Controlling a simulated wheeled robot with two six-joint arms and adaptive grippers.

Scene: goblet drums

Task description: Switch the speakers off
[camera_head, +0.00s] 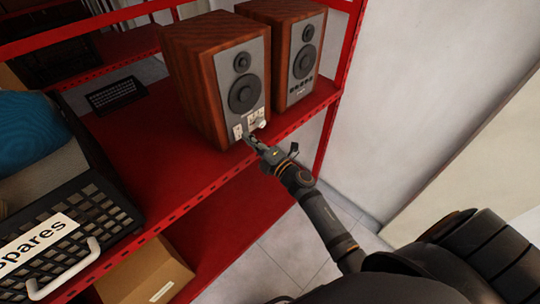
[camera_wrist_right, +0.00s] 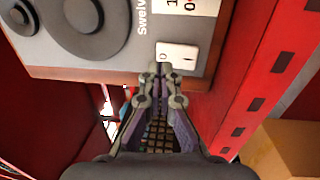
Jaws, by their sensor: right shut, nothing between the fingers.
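Two wood-cased speakers stand on the red shelf. The nearer speaker (camera_head: 195,85) has a grey front with two dark cones. The other speaker (camera_head: 300,55) is behind it to the right. Low on the nearer front are a white switch plate (camera_head: 238,131) and a pale knob (camera_head: 262,124). My right gripper (camera_head: 248,138) is shut and empty, its tips at the lower front beside the switch plate. In the right wrist view the tips (camera_wrist_right: 160,68) overlap the lower edge of a white rocker switch (camera_wrist_right: 177,54) marked 0; contact is unclear. My left gripper is out of view.
The red shelf (camera_head: 165,155) has a perforated front edge. A black crate labelled "spares" (camera_head: 85,205) stands at left, with a dark keyboard (camera_head: 115,94) behind it. A cardboard box (camera_head: 145,275) is below. Open floor and a white wall (camera_head: 430,90) lie right.

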